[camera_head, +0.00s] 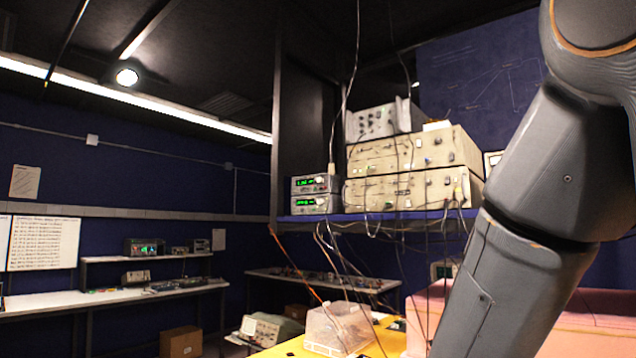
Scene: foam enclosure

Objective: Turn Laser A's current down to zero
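Two small grey units with green number displays are stacked on the blue shelf, an upper unit (315,184) and a lower unit (315,204). Each has a small knob on the right of its front. Their labels and digits are too small to read, so I cannot tell which one is Laser A. Right of them stand two large beige instruments, an upper one (410,152) and a lower one (412,190), with knobs and cables on their fronts. My arm crosses the right of the view; my gripper is outside the frame.
Loose cables hang in front of the shelf (330,219) and below it. A clear plastic box (338,328) stands on the yellow surface (285,348) below. A white bench (110,298) with equipment runs along the left wall. A cardboard box (181,342) sits under it.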

